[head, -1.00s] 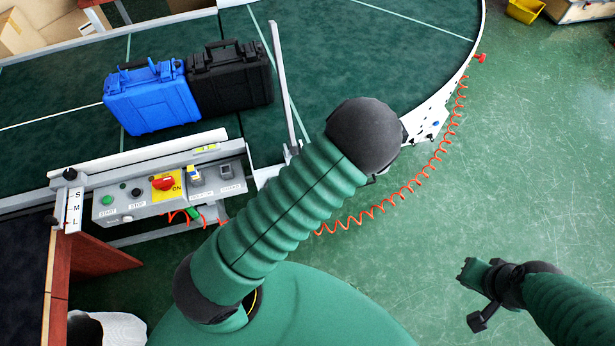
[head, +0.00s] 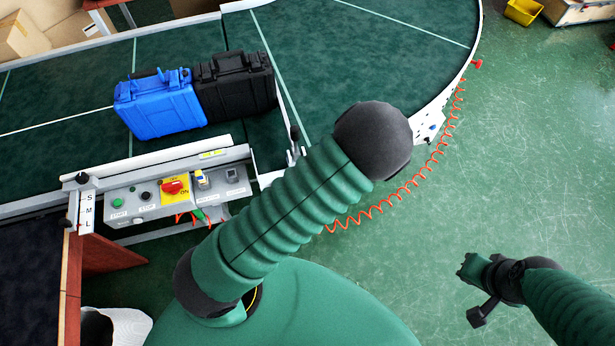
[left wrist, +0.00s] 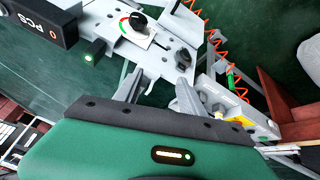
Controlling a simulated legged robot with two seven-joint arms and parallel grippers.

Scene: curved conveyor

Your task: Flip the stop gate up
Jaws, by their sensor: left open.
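The stop gate appears to be the thin grey bar (head: 286,105) beside the black case in the head view. Its lower end is at the belt's near edge, by a small dark knob (head: 294,132). My left gripper (left wrist: 157,88) shows in the left wrist view, open and empty, its fingers apart near a light metal bracket (left wrist: 165,60). The head view hides it behind my left arm. I cannot tell whether it touches the gate. My right gripper (head: 474,288) is at the lower right over the floor, and its jaws are unclear.
A blue case (head: 158,105) and a black case (head: 235,85) stand side by side on the green conveyor belt (head: 360,60). A control box (head: 150,195) with buttons and a red switch is at the near edge. A coiled orange hose (head: 410,185) hangs by the conveyor's side.

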